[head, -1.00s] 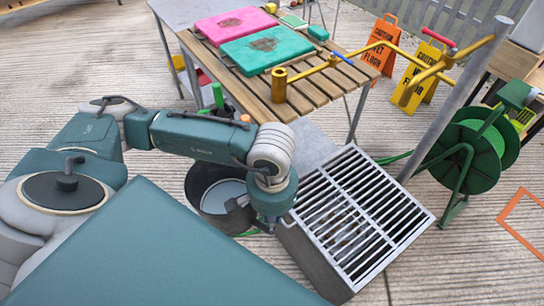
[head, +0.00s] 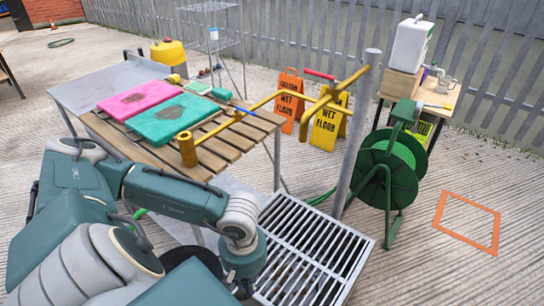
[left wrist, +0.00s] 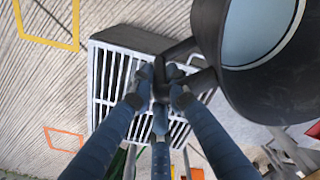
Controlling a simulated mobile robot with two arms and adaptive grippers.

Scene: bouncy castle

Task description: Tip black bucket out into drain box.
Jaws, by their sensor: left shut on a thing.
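The black bucket (left wrist: 275,95) fills the upper right of the left wrist view, with a pale blue-grey surface inside it. My left gripper (left wrist: 162,88) is shut on the bucket's handle (left wrist: 182,48) at its side. In the head view my left gripper (head: 243,287) is low in the picture, just left of the drain box (head: 355,247), and the bucket (head: 203,254) is mostly hidden behind my arm. The drain box, with its slatted metal grate, also shows behind the fingers in the left wrist view (left wrist: 95,85). My right gripper is out of view.
A slatted wooden table (head: 222,148) with pink (head: 138,98) and green (head: 173,119) pads stands behind the box. A grey post (head: 357,135) and a green hose reel (head: 388,165) stand to the right. Yellow (head: 328,125) and orange (head: 289,103) signs stand behind. Open floor lies far right.

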